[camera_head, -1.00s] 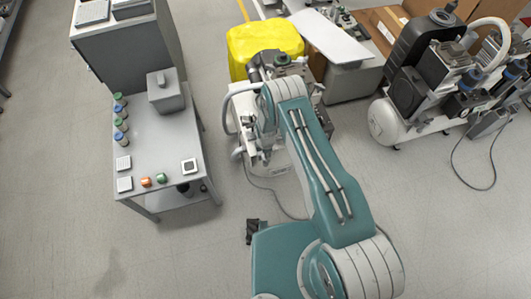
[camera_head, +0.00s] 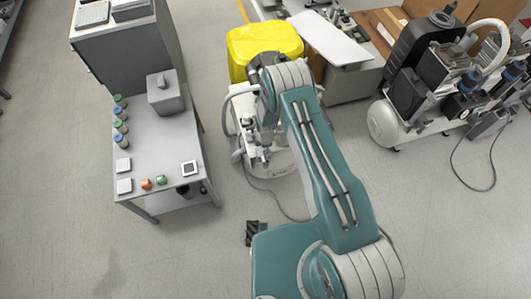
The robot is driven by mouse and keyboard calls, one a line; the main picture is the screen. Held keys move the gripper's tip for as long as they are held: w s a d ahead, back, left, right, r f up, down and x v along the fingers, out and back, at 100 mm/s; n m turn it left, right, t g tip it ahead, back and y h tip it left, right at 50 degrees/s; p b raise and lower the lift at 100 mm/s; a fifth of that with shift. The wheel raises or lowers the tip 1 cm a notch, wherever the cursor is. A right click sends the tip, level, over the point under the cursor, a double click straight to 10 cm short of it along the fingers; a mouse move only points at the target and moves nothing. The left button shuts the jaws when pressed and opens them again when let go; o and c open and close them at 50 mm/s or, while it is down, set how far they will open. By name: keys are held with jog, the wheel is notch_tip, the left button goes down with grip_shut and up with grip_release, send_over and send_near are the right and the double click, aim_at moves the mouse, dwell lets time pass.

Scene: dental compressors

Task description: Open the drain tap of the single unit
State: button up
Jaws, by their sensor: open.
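The single unit (camera_head: 285,170) is a compact compressor with a white base, standing on the floor just beyond my arm. A grey hose (camera_head: 228,105) curves down its left side. My teal arm crosses in front of it and hides most of its right and middle. The drain tap cannot be made out. My gripper (camera_head: 262,153) appears small and partly hidden below the arm's far joint, close in front of the unit. It is open, with nothing seen between its fingers. Whether it touches the unit cannot be told.
A grey table (camera_head: 160,135) with bottles, buttons and a box stands left. A yellow bin (camera_head: 263,45) is behind the unit. A larger compressor with a white tank (camera_head: 383,123) stands right. A cable (camera_head: 282,205) lies on the floor. The front left floor is clear.

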notch_tip(320, 180, up, 7)
jog(key=shift+f, duration=0.2)
jog(key=shift+s, duration=0.1)
dwell(0.5)
